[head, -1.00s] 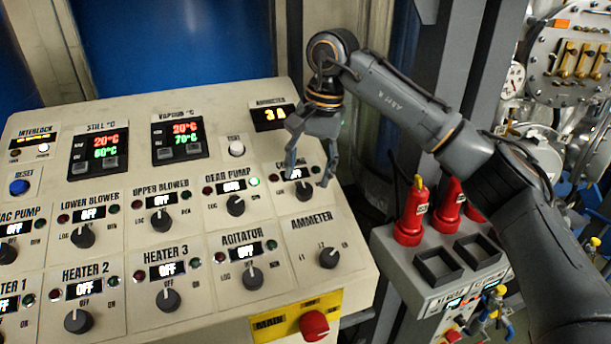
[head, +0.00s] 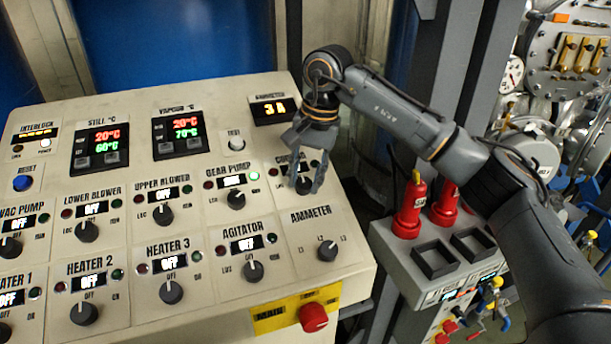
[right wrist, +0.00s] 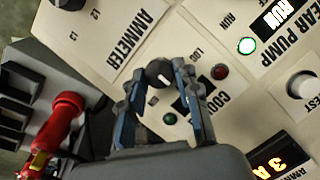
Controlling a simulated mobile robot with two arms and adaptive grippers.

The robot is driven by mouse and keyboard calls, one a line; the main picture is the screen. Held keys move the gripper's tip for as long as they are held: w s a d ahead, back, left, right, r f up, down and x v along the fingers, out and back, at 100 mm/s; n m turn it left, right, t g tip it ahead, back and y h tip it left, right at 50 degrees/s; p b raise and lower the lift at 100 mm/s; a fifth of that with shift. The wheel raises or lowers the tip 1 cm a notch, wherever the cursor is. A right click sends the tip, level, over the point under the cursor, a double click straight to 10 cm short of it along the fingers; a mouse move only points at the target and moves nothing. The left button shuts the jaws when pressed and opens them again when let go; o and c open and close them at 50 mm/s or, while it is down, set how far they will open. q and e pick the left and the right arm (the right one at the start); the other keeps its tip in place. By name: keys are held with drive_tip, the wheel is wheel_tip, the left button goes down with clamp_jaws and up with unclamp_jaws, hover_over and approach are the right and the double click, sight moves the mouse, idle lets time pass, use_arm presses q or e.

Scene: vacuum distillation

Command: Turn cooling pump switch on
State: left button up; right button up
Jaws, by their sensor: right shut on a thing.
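The cooling pump switch is a round black knob (head: 304,185) at the right of the sloped control panel. My right gripper (head: 307,188) reaches down over it, and its fingers are shut on the knob from both sides. In the right wrist view the knob (right wrist: 159,73) sits between the fingertips, its white pointer mark visible. The cooling pump's red lamp (right wrist: 220,72) and green lamp (right wrist: 170,118) look unlit. The fingers and wrist hide most of its label and display. My left gripper is not in view.
The gear pump knob (head: 236,199) is just left, with its green lamp lit. The ammeter knob (head: 327,250) is below and the white test button (head: 236,143) is up to the left. A red main knob (head: 313,317) sits at the panel's front edge.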

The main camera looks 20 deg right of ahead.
drive_tip(key=shift+d+f+m+b, duration=0.1)
drive_tip(key=shift+f+m+b, duration=0.15)
drive_tip(key=shift+m+b, duration=0.75)
drive_tip(key=m+t+y+b, duration=0.1)
drive_tip(key=m+b, duration=0.3)
drive_tip(key=shift+s+b, duration=0.1)
drive_tip(key=shift+b, duration=0.25)
drive_tip(key=m+t+b, duration=0.1)
drive_tip(key=m+b, duration=0.1)
drive_tip(key=m, duration=0.1)
drive_tip(key=shift+s+d+y+b, duration=0.1)
drive_tip(key=shift+y+b, duration=0.3)
drive_tip(key=shift+m+t+b, duration=0.4)
drive_tip(key=shift+m+b, duration=0.5)
drive_tip(key=shift+m, duration=0.4)
drive_tip(key=shift+r, duration=0.1)
drive_tip(key=o, duration=1.1)
drive_tip(key=shift+o, duration=0.2)
